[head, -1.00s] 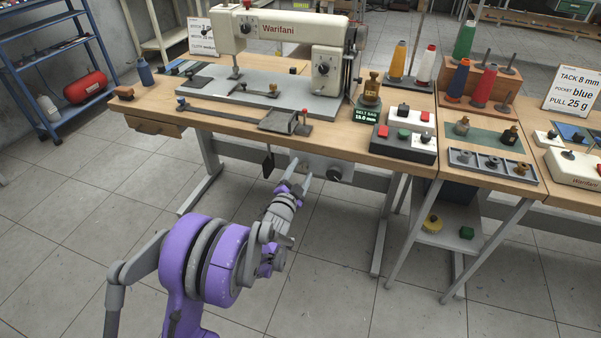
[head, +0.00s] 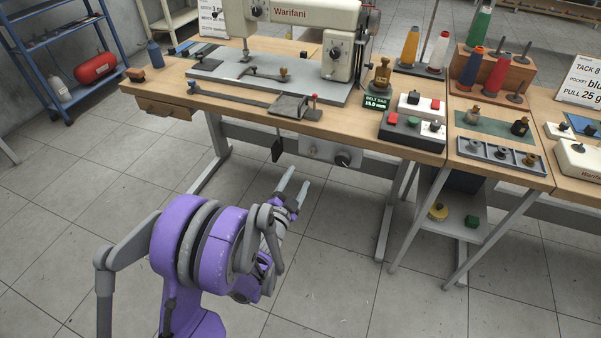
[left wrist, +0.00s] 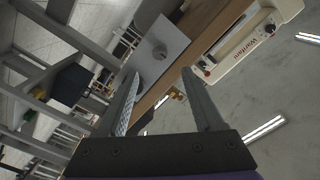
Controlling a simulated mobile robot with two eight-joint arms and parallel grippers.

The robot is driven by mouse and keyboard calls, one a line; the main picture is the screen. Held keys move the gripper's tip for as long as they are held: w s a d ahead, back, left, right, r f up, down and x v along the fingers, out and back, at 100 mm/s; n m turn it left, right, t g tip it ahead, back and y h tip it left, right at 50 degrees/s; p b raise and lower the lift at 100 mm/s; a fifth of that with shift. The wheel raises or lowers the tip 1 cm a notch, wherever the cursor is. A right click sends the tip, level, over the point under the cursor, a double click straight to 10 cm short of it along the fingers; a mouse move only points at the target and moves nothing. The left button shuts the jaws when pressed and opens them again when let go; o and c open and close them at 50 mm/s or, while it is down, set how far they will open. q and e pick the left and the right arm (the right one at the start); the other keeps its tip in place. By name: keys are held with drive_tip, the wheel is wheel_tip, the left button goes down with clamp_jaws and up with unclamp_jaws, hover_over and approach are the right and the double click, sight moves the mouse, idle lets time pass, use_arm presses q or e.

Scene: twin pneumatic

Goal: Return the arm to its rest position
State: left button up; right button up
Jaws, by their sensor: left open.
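My left gripper (head: 295,186) is in the head view, in front of the sewing table and below the level of its top. Its two fingers are apart with nothing between them. In the left wrist view the gripper (left wrist: 160,95) also shows open and empty, with the table underside and the sewing machine beyond the fingers. My purple left arm stands over the tiled floor, clear of the table. My right gripper is not in view.
The sewing table (head: 215,97) carries a Warifani sewing machine (head: 290,12). A grey control panel with a black knob (head: 343,159) hangs under its front edge, just beyond the fingers. A blue shelf (head: 62,62) stands at the far left. Floor (head: 100,190) between shelf and arm is clear.

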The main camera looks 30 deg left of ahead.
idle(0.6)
use_arm(q)
drive_tip(key=s+d+f+n+g+h, duration=0.1)
drive_tip(key=s+d+n+g+h, duration=0.15)
drive_tip(key=s+d+g, duration=0.85)
drive_tip(key=s+d+f+n+g+h, duration=0.2)
drive_tip(key=s+d+n, duration=0.35)
drive_tip(key=s, duration=1.15)
wheel_tip(320, 180, up, 26)
drive_tip(key=w+d+m+p, duration=0.1)
drive_tip(key=p, duration=2.1)
drive_tip(key=shift+w+d+m+t+p, duration=0.25)
drive_tip(key=shift+d+m+t+p, duration=0.05)
drive_tip(key=shift+t, duration=0.1)
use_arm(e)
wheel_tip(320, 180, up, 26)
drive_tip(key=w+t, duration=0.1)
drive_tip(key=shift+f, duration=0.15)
